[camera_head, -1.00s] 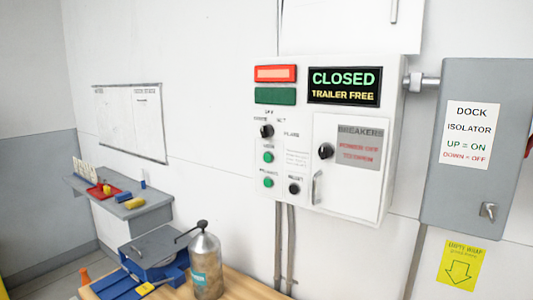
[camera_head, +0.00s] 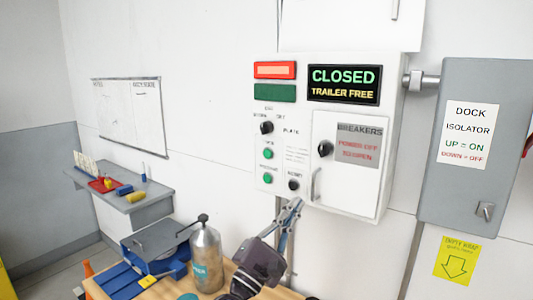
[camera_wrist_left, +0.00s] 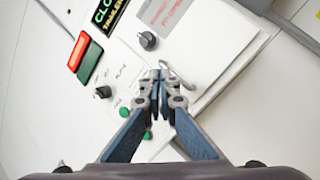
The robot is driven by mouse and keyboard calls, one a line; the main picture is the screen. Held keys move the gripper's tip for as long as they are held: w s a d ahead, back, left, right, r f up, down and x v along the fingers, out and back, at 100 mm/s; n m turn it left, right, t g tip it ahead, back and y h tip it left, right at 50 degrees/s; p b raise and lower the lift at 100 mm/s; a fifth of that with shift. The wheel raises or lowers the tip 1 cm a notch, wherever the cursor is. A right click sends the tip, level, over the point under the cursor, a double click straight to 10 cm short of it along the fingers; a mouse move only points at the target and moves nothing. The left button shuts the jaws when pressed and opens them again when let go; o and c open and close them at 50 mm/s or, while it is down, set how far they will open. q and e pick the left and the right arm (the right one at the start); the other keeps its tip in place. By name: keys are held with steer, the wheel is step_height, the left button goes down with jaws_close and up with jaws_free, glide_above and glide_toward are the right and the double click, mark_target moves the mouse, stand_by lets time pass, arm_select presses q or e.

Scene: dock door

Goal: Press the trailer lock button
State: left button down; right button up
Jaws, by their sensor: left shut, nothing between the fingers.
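A white control box (camera_head: 302,117) hangs on the wall, and its display (camera_head: 344,84) reads "CLOSED" and "TRAILER FREE". Two green buttons, an upper one (camera_head: 268,153) and a lower one (camera_head: 267,178), sit at its lower left. A small black control (camera_head: 293,185) is right of the lower one. Their labels are too small to read, so I cannot tell which is the trailer lock button. My left gripper (camera_head: 297,203) is shut and empty, its tips just below the black control. In the left wrist view the closed fingertips (camera_wrist_left: 161,72) cover part of the panel. My right gripper is not in view.
A black selector (camera_head: 267,127) and a breaker door with a knob (camera_head: 325,148) and handle are on the box. A grey isolator box (camera_head: 470,140) hangs to the right. A metal bottle (camera_head: 206,258) and blue vise (camera_head: 155,248) stand on the bench below.

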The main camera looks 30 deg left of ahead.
mark_target(267, 154)
arm_select(q)
steer(key=a+r+n+y, duration=0.3)
steer(key=a+n+y, duration=0.4)
steer(key=a+n, duration=0.1)
steer(key=w+a+r+n+g+y, duration=0.1)
steer(key=a+r+n+y, duration=0.2)
steer(key=a+n+y, duration=0.4)
steer(key=a+n, duration=0.1)
steer(key=n, duration=0.1)
steer(key=shift+w+a+n+y, duration=0.15)
steer(key=shift+n+y, duration=0.15)
steer(key=shift+y, duration=0.1)
steer(key=shift+w, duration=0.1)
steer(key=shift+w+d+b, duration=0.2)
steer(key=shift+w+b, duration=0.85)
steer(key=shift+w, duration=1.15)
steer(key=shift+w+d+b, duration=0.2)
steer(key=shift+w+b, duration=0.85)
steer(key=shift+w, duration=1.1)
